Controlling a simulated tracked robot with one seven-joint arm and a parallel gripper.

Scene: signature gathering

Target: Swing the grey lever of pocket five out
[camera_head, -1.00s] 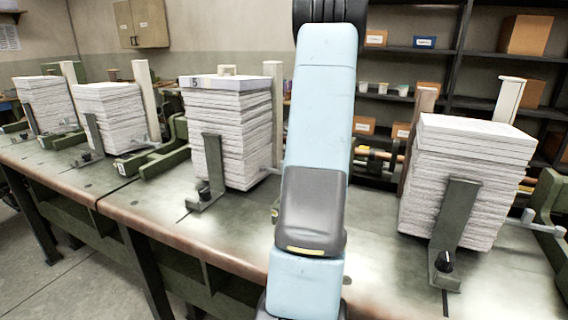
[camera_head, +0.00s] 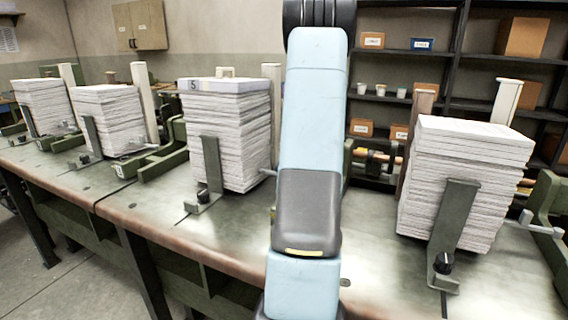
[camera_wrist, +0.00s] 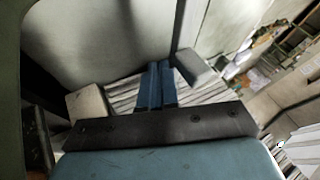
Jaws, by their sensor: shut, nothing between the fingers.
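The pocket marked 5 holds a tall paper stack (camera_head: 230,135) left of my arm in the head view. A small grey rod end (camera_head: 268,172) shows low at the stack's right side, partly hidden behind my arm; I cannot tell whether it is the grey lever. A similar grey lever (camera_head: 540,224) stands out clearly at the right-hand pocket. My gripper (camera_wrist: 156,80) shows in the wrist view with its two blue fingers together and nothing between them. Striped sheet edges lie beyond the fingers. A pale block (camera_wrist: 90,103) and a grey block (camera_wrist: 195,65) flank them. My gripper is hidden in the head view.
Another tall paper stack (camera_head: 468,180) stands to the right, with a green bracket (camera_head: 453,225) in front. More stacks (camera_head: 108,118) stand to the left. Shelves (camera_head: 440,55) with boxes are behind. The bench top (camera_head: 385,265) is bare between the central and right stacks.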

